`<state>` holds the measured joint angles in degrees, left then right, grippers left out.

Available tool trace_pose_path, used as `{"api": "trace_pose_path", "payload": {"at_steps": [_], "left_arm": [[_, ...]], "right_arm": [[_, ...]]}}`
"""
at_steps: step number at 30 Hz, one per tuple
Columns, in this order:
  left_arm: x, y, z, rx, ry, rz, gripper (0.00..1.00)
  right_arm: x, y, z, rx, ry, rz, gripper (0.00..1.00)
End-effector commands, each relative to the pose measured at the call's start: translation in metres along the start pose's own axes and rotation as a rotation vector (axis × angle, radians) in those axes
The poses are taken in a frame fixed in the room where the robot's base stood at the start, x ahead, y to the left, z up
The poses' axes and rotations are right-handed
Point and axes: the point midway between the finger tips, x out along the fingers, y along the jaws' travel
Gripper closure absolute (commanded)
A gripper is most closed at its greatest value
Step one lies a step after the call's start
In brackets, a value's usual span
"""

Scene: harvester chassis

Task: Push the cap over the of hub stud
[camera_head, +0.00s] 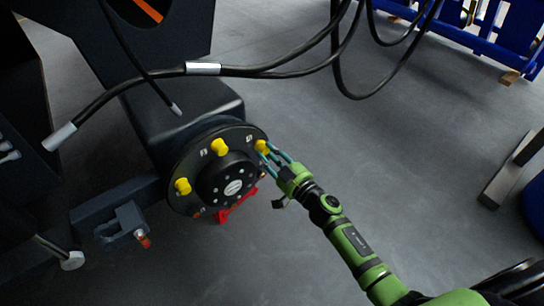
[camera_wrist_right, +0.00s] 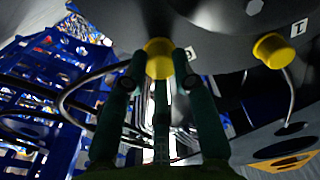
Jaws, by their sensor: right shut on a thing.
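The round black hub (camera_head: 207,201) faces me on the dark chassis, with a lighter round plate at its centre. Yellow caps sit near its rim: one at the left (camera_head: 183,186), one at the top (camera_head: 218,147) and one at the right (camera_head: 261,146). My right gripper (camera_head: 267,153) is at the right cap, its green fingers shut on it. In the right wrist view this yellow cap (camera_wrist_right: 159,56) is between the fingertips, and another yellow cap (camera_wrist_right: 273,50) is near label 1. The stud under the held cap is hidden. My left gripper is not in view.
Black hoses (camera_head: 280,72) hang across the space above the hub. A red part (camera_head: 233,207) lies below the hub. A grey bracket (camera_head: 123,225) juts out at lower left. A blue rack (camera_head: 480,32) stands at upper right.

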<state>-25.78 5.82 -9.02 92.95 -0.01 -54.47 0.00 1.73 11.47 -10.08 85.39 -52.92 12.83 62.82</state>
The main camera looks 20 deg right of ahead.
Motion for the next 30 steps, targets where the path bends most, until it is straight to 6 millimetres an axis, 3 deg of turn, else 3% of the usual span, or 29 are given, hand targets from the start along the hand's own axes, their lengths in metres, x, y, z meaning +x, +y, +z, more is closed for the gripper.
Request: {"api": "trace_pose_path", "payload": {"at_steps": [22, 23, 24, 25, 30], "left_arm": [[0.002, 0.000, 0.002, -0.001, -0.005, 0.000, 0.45], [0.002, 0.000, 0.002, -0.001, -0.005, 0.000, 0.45], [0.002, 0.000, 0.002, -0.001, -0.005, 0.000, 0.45], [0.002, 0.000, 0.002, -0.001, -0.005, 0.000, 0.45], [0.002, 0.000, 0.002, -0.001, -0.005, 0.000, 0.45]], "right_arm": [[0.013, 0.000, 0.000, 0.000, 0.000, 0.000, 0.91], [0.013, 0.000, 0.000, 0.000, 0.000, 0.000, 0.69], [0.013, 0.000, 0.000, 0.000, 0.000, 0.000, 0.53], [0.013, 0.000, 0.000, 0.000, 0.000, 0.000, 0.45], [0.013, 0.000, 0.000, 0.000, 0.000, 0.000, 0.45]]}}
